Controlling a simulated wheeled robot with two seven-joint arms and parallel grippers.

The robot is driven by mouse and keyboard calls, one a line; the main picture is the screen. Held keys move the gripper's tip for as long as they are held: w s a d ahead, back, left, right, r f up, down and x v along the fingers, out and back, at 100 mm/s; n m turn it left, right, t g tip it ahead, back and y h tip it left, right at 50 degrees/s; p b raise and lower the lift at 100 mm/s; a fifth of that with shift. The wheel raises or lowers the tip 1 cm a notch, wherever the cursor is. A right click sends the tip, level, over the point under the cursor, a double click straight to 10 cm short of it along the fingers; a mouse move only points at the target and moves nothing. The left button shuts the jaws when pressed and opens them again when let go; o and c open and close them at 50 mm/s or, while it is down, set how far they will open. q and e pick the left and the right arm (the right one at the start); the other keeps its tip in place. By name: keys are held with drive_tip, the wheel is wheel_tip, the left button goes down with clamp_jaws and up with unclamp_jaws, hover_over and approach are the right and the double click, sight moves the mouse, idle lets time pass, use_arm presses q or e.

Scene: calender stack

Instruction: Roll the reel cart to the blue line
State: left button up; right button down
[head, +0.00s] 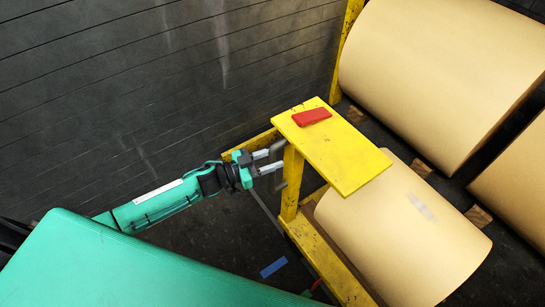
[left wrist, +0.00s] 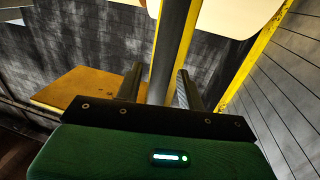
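The reel cart is a yellow frame with a flat yellow top plate (head: 335,150) and a yellow upright (head: 291,183). A tan paper reel (head: 400,235) lies on it, under the plate. A grey handle bar (head: 277,160) stands on the cart's left side. My left gripper (head: 270,161) is at this bar with its two fingers apart. In the left wrist view, a grey and yellow bar (left wrist: 175,50) runs up between the fingertips (left wrist: 160,85); I cannot tell whether they touch it. A short blue line (head: 273,267) lies on the dark floor, left of the cart. My right gripper is out of view.
A red block (head: 311,117) lies on the cart's top plate. Large tan reels (head: 440,75) lie at the right, beyond the cart, with a yellow post (head: 345,45) beside them. A dark panelled wall (head: 150,90) closes off the upper left.

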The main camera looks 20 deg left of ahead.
use_arm(q)
drive_tip(key=shift+w+d, duration=0.2)
drive_tip(key=shift+d, duration=0.05)
clamp_jaws()
drive_tip(key=shift+a, duration=0.1)
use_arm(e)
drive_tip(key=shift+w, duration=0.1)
